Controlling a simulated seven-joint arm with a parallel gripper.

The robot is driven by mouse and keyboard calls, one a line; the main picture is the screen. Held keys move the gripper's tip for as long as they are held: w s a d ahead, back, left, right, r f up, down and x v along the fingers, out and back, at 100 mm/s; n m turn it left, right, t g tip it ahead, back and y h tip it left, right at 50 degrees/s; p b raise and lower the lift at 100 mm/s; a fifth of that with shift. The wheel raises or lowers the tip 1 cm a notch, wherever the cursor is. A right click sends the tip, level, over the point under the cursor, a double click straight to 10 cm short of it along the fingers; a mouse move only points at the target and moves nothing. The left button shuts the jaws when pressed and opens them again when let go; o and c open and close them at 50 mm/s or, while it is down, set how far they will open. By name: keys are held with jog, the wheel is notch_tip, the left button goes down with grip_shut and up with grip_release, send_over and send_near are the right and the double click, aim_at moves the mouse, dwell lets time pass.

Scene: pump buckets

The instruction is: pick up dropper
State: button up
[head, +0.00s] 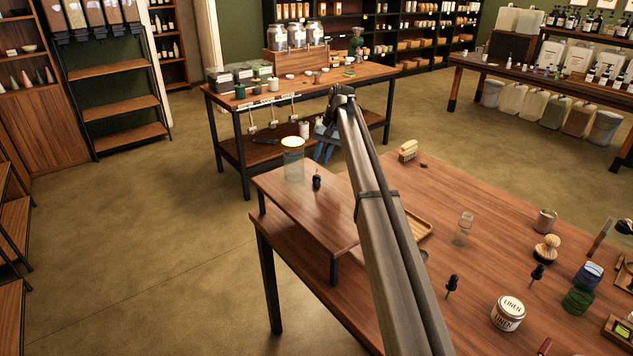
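Three small black-topped droppers show in the head view. One dropper (317,181) stands on the raised wooden shelf, beside a clear glass jar. A second dropper (452,284) and a third dropper (537,272) are on the main tabletop to the right. My arm crosses the middle of the view and ends beyond the shelf. My gripper (325,148) seems to hang below the arm's far end, small and partly hidden by the arm. It appears above and apart from the shelf dropper. I cannot tell whether its fingers are open, and no held object can be made out.
The glass jar (293,160) with a pale lid stands at the shelf's back. A wooden tray (418,226) lies partly behind my arm. A clear bottle (464,228), metal cup (545,221), brush (546,248) and labelled tin (508,313) stand on the right. The shelf's front is clear.

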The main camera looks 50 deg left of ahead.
aim_at(317, 171)
jog(key=shift+x, duration=2.6)
jog(key=shift+w+d, duration=0.15)
grip_shut()
